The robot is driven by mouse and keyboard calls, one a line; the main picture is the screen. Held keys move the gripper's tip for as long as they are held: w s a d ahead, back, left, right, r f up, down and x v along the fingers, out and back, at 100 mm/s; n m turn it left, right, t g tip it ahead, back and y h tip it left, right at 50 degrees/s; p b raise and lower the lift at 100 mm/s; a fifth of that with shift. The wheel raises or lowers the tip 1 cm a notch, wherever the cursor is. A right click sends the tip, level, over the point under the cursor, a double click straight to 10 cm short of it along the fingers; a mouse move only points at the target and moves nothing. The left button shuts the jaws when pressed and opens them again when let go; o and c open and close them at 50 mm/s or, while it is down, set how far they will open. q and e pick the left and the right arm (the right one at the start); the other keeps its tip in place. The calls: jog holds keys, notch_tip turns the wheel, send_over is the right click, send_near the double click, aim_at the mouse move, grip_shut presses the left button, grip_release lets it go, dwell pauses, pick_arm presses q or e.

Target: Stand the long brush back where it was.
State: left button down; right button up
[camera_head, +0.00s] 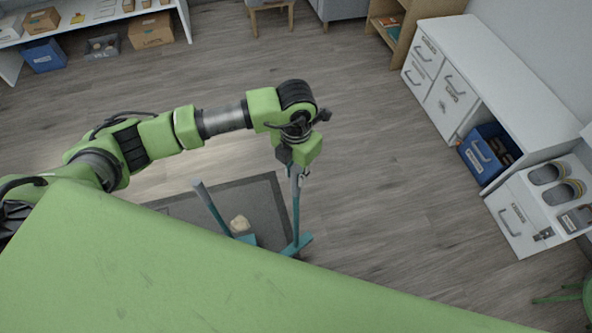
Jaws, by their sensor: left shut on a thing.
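Left of the brush, a long-handled dustpan has a grey handle (208,206) leaning up to the left. A tan lump (240,224) is at its teal pan. My green body hides the area below. My right gripper is not in view.
A white desk unit (490,75) stands at the right with a blue bin (488,150) and slippers (556,182). A white shelf with boxes (150,30) is at the upper left. The wooden floor between is clear.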

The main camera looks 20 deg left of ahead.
pick_arm(q)
jog(key=shift+f+b, duration=1.8)
jog(key=shift+f, duration=1.1)
